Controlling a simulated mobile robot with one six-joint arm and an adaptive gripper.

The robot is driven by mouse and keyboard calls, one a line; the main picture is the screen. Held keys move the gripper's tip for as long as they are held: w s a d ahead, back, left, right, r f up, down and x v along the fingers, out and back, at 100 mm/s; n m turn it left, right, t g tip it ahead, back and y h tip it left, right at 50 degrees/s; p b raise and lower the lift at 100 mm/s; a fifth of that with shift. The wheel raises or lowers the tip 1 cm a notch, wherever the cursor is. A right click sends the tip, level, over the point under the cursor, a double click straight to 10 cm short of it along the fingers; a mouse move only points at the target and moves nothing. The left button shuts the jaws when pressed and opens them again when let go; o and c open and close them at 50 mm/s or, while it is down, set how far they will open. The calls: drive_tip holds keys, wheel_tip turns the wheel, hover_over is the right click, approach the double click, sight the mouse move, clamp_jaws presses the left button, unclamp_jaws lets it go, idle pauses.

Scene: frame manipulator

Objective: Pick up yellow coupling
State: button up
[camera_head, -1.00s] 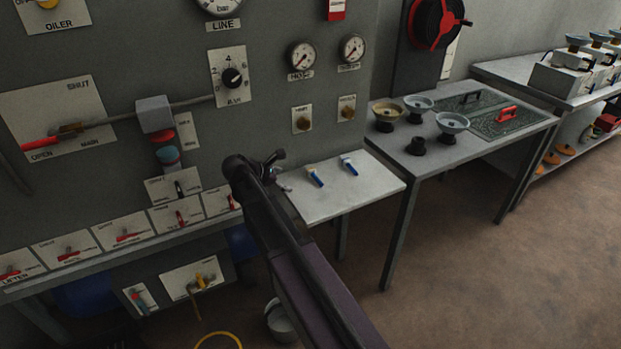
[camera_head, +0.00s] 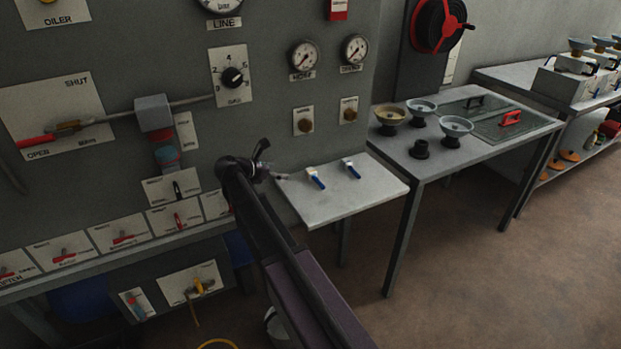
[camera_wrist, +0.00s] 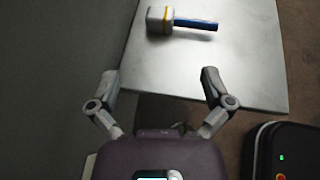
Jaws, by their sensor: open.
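A white coupling with a yellow band and a blue handle (camera_wrist: 168,21) lies on the pale shelf at the top of the wrist view. Two blue-handled pieces lie on this shelf in the head view, a left one (camera_head: 315,179) and a right one (camera_head: 350,168). A yellow band cannot be made out on either there. I cannot tell for sure which one the wrist view shows. My gripper (camera_wrist: 161,76) is open and empty, its fingers wide apart and short of the coupling. In the head view my gripper (camera_head: 267,161) is by the shelf's left end, left of both pieces.
The shelf (camera_head: 325,208) adjoins the grey panel (camera_head: 275,60) with gauges and levers. To the right, a table (camera_head: 455,165) carries several bowl-shaped pieces and two dark green plates. The floor (camera_head: 465,255) in front is clear. The shelf around the coupling is bare.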

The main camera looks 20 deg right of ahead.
drive_tip(key=b, duration=0.2)
approach(310, 170)
drive_tip(key=shift+w+d+f, duration=0.15)
drive_tip(key=shift+d+f, duration=0.55)
drive_tip(key=shift+f, duration=0.15)
drive_tip(key=shift+w+d+f+b, duration=0.15)
drive_tip(key=shift+d+b, duration=0.15)
drive_tip(key=shift+d, duration=0.15)
drive_tip(key=shift+d, duration=0.1)
drive_tip(key=shift+b+x, duration=1)
drive_tip(key=shift+x, duration=1.45)
drive_tip(key=c, duration=1.3)
drive_tip(key=shift+o, duration=0.2)
drive_tip(key=shift+d+r, duration=0.1)
drive_tip(key=shift+r, duration=0.15)
wheel_tip(310, 170, up, 4)
drive_tip(key=p, duration=0.3)
drive_tip(key=shift+f+p, duration=0.25)
drive_tip(key=shift+p, duration=0.15)
drive_tip(key=s+a, duration=0.1)
drive_tip(key=s, duration=0.4)
drive_tip(key=s+a, duration=0.1)
drive_tip(key=s, duration=0.4)
drive_tip(key=s+a+r+p, duration=0.1)
drive_tip(key=s+a, duration=0.1)
drive_tip(key=s, duration=0.3)
drive_tip(key=shift+s+r, duration=0.1)
drive_tip(key=shift+s, duration=0.15)
